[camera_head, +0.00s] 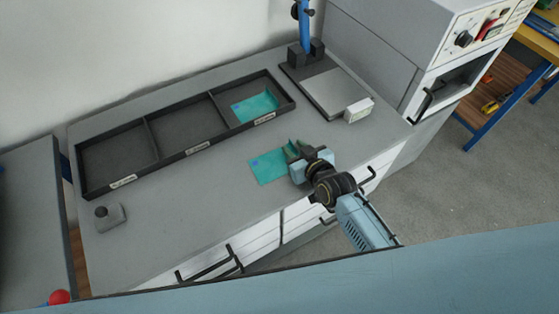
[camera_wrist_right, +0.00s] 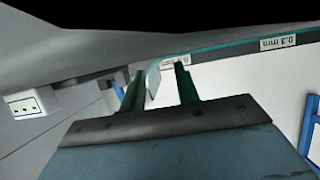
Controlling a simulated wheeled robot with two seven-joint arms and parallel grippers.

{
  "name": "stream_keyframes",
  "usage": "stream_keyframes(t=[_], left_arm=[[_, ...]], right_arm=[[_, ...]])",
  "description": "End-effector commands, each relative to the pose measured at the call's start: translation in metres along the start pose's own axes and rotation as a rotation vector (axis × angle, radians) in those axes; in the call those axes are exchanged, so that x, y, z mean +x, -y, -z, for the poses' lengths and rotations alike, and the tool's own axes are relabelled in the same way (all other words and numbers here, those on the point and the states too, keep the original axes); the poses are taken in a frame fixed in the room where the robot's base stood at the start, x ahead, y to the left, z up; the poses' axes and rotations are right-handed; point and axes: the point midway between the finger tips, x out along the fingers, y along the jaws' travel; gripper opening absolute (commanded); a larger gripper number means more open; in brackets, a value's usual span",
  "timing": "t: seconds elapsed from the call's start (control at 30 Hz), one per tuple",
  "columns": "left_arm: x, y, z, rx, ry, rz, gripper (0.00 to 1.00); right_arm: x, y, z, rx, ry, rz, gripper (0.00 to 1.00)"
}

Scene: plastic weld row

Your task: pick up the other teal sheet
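One teal sheet (camera_head: 268,167) lies on the grey worktop near its front edge, with a small blue patch at its left corner. My right gripper (camera_head: 294,149) is at this sheet's right end and covers part of it. In the right wrist view the two fingers (camera_wrist_right: 158,90) stand apart, with a pale upright flap of the sheet (camera_wrist_right: 152,79) between them, closer to the left finger. The sheet's edge shows there as a thin teal line. The other teal sheet (camera_head: 254,107) lies in the right compartment of the black tray. My left gripper is out of view.
The black three-compartment tray (camera_head: 145,119) has its left and middle compartments empty. A stand with a blue column (camera_head: 304,27) and a small white labelled block (camera_head: 358,110) are at the back right. A grey knobbed piece (camera_head: 110,216) sits front left. The front worktop is otherwise clear.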

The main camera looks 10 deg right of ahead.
Motion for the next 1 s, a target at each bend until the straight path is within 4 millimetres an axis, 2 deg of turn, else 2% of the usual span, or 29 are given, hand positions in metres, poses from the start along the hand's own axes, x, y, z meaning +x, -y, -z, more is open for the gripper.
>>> stream_keyframes(t=[0.17, 0.4, 0.83, 1.0], left_arm=[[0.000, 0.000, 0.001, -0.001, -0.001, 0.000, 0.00], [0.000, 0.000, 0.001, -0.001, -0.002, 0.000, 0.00], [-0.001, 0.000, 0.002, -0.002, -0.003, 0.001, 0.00], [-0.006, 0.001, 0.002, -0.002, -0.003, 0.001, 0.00]], right_arm=[[0.000, 0.000, 0.000, 0.000, 0.000, 0.000, 0.32], [0.000, 0.000, 0.000, 0.000, 0.000, 0.000, 0.00], [-0.001, 0.000, 0.000, -0.002, 0.001, 0.000, 0.00], [-0.007, 0.000, 0.018, -0.002, -0.001, 0.000, 0.00]])
